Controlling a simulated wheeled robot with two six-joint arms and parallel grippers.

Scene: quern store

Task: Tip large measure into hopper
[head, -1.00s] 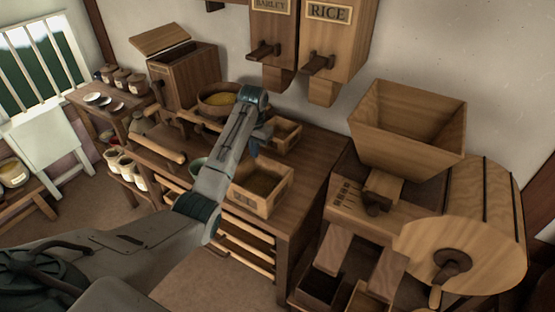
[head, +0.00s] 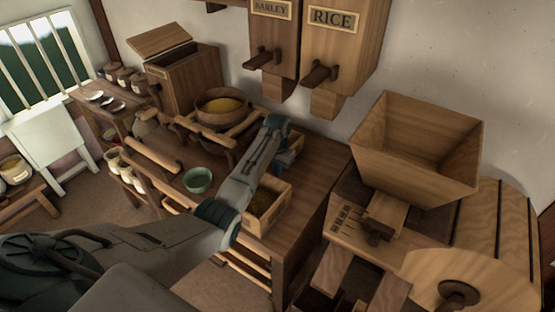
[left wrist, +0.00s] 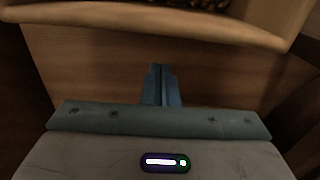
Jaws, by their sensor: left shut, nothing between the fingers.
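The large measure (head: 278,212) is an open wooden box with dark grain inside, standing upright on the bench. My left forearm covers part of it in the head view. The hopper (head: 400,172) is a wide, flared wooden funnel on the mill at the right; its visible inside looks empty. My left gripper (left wrist: 161,82) is shut and empty in the left wrist view, close to a wooden box rim with grain behind it. I cannot tell if it touches the wood. My right gripper is out of view.
A smaller wooden box (head: 295,143) sits just behind the measure. A green bowl (head: 198,181) and a bowl of yellow grain (head: 221,108) stand to the left. Barley (head: 272,50) and rice (head: 337,55) bins hang above. The round mill drum (head: 492,235) fills the lower right.

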